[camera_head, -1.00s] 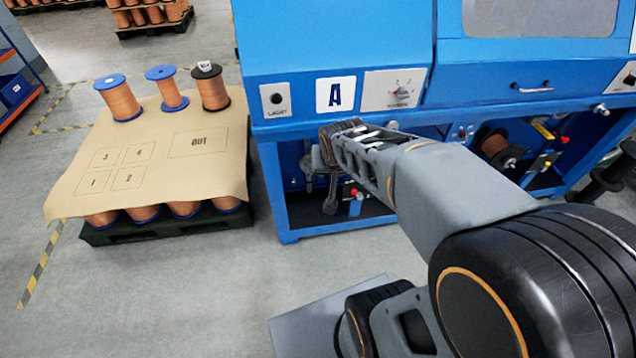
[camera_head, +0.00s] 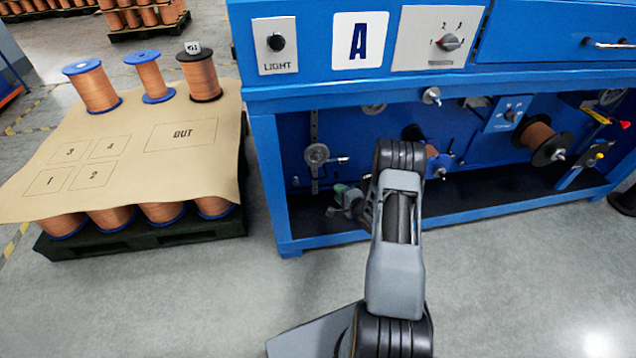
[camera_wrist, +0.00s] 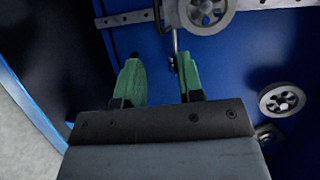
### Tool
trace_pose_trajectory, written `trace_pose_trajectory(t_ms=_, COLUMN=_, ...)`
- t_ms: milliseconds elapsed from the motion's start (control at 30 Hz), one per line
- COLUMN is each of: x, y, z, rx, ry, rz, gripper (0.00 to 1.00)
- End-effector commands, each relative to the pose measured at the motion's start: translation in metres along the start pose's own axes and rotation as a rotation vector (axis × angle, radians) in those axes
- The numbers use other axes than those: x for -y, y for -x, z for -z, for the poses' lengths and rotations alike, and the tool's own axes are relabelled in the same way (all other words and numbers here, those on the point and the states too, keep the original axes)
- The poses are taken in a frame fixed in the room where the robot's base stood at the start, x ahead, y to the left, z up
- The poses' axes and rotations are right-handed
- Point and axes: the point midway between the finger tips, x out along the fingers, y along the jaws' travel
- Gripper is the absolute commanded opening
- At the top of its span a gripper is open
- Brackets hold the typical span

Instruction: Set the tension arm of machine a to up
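Machine a is the blue machine with the A label (camera_head: 359,40). In its lower bay a grey pulley wheel (camera_head: 317,155) sits by a perforated rail, with a thin arm (camera_head: 341,159) pointing right from it. In the wrist view the wheel (camera_wrist: 205,10) is at the top, and the thin arm (camera_wrist: 175,48) runs down toward the fingers, its end near the right fingertip. My gripper (camera_wrist: 160,75) is open, its green fingers apart with nothing clearly between them. In the head view my gripper (camera_head: 346,198) is low in the bay, below the wheel, partly hidden by my arm.
Another round pulley (camera_wrist: 281,100) is at the right of the wrist view. A LIGHT knob (camera_head: 277,42) and a numbered dial (camera_head: 448,42) are on the upper panel. A copper spool (camera_head: 540,142) hangs at the right. A pallet (camera_head: 150,238) with spools stands left; the floor in front is clear.

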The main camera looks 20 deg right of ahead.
Motion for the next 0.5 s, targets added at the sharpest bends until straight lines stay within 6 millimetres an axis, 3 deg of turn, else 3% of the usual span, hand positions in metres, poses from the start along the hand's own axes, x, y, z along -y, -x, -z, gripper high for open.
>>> trace_pose_trajectory(t_ms=167, x=-0.010, y=-0.017, z=0.002, rx=0.007, ry=-0.027, rz=0.018, gripper=0.34)
trace_pose_trajectory(t_ms=500, x=-0.010, y=-0.082, z=0.002, rx=0.005, ry=-0.026, rz=0.017, gripper=0.34)
